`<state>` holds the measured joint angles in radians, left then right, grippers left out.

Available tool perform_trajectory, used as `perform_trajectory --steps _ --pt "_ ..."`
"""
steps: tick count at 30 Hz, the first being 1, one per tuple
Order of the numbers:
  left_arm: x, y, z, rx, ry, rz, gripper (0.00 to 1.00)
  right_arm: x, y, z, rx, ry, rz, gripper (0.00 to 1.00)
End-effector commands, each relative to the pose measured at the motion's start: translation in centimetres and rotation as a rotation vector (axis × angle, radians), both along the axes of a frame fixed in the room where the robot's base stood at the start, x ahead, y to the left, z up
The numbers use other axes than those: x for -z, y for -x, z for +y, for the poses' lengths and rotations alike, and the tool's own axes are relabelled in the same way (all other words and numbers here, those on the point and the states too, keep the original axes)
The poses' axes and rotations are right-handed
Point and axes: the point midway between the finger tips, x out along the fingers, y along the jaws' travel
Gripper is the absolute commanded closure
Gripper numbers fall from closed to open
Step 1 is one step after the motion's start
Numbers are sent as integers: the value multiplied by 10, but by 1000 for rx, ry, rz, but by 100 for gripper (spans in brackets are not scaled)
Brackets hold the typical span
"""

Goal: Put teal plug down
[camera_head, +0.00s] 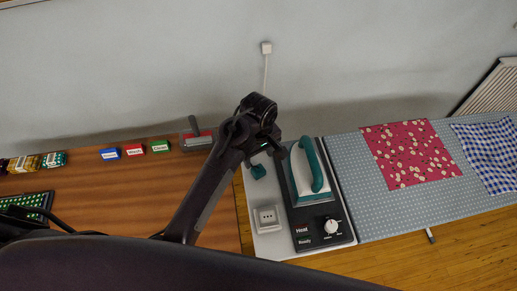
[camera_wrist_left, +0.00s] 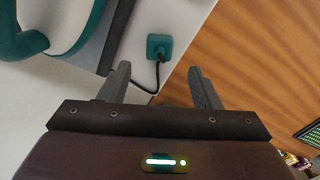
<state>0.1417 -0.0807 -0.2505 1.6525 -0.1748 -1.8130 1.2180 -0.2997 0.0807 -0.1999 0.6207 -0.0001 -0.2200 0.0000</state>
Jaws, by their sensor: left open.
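The teal plug (camera_head: 258,171) lies on the pale board to the left of the iron base, with a dark cord running from it. It also shows in the left wrist view (camera_wrist_left: 160,46), ahead of and between the fingers. My left gripper (camera_wrist_left: 160,88) is open and empty, with clear space between its fingers and the plug. In the head view my left arm reaches in over the board and hides part of the gripper. A white socket (camera_head: 266,217) sits on the board below the plug. My right gripper is not in view.
A teal-handled iron (camera_head: 310,172) rests on a dark base (camera_head: 345,236) with a dial. The ironing board (camera_head: 400,219) with red floral cloth (camera_head: 411,153) lies to the right. A wooden table (camera_head: 120,190) holds blue, red and green blocks at left.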

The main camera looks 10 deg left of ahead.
Motion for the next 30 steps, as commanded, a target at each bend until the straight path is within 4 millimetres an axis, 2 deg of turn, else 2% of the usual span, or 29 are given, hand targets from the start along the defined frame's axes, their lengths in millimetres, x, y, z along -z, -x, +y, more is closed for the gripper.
perform_trajectory --steps 1,6,10,30 --pt "-8 -1 0 -2 2 -5 43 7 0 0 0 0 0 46" --pt "-34 -1 0 -1 0 -3 43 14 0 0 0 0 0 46" --pt "-45 0 0 0 0 -1 43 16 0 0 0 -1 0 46" --pt "-47 0 0 0 -1 1 43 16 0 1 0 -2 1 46"
